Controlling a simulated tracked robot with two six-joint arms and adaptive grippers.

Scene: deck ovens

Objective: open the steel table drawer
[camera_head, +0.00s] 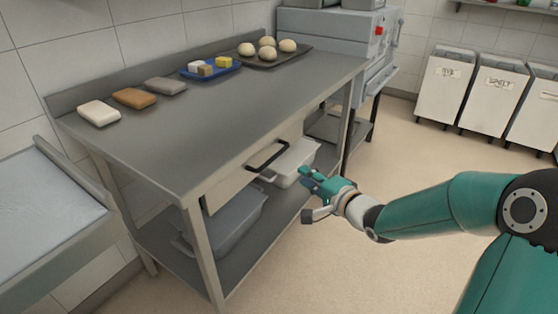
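The steel table (225,105) stands in the middle left. Its drawer front (232,184) sits under the tabletop and looks shut. A black bar handle (268,157) stands out from the drawer front. My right gripper (304,180) is to the right of the handle and slightly below it in the picture, apart from it. Its fingertips point left toward the table and look parted, with nothing between them. My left gripper is not in view.
Grey and white tubs (232,222) (294,160) rest on the lower shelf. On the tabletop are several blocks (134,98), a blue tray (190,72) and a dough tray (246,57). An oven (335,31) stands behind. The floor at right is clear before white bins (446,88).

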